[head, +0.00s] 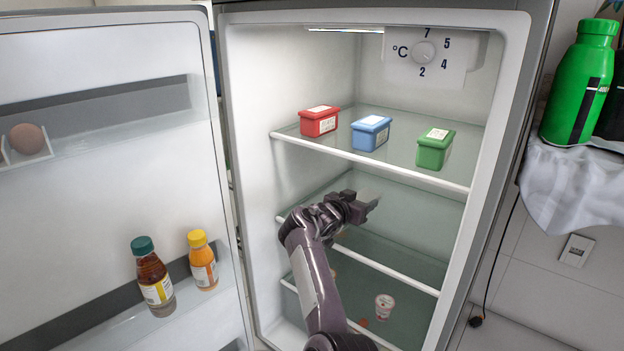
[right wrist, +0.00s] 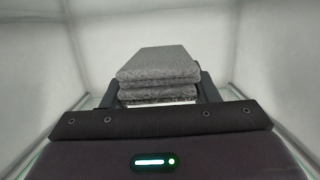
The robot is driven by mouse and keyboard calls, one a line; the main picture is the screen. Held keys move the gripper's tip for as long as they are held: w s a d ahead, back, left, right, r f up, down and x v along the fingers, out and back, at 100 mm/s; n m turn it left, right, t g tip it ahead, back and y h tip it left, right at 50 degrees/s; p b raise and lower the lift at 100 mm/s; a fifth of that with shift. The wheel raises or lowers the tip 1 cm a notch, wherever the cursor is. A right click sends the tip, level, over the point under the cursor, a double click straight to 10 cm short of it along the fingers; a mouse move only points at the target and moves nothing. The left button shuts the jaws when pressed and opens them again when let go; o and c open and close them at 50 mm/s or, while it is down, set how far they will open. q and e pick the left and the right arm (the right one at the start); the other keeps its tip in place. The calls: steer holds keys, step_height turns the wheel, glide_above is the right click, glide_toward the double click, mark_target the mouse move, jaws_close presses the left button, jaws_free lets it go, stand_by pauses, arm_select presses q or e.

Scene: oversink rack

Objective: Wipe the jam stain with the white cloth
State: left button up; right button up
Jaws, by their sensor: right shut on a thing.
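My right gripper (head: 358,206) reaches into the open fridge around the middle shelf. It is shut on a folded cloth, which looks grey in the right wrist view (right wrist: 158,66), between the two fingers (right wrist: 160,92). In the head view the cloth is a small grey shape at the fingertips, hard to tell from the gripper. A small reddish patch (head: 364,322) shows on the low shelf, left of a small cup; I cannot tell for sure that it is the jam stain. My arm hides part of the lower shelves. My left gripper is not in view.
Red (head: 318,122), blue (head: 370,134) and green (head: 435,150) boxes stand on the upper shelf (head: 400,171). The small cup (head: 384,306) stands low down. The open door at left holds two bottles (head: 154,277) (head: 202,262) and an egg (head: 28,139). A green bottle (head: 580,90) stands outside right.

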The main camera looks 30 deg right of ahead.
steer(key=shift+r+p, duration=0.35)
steer(key=shift+r, duration=0.35)
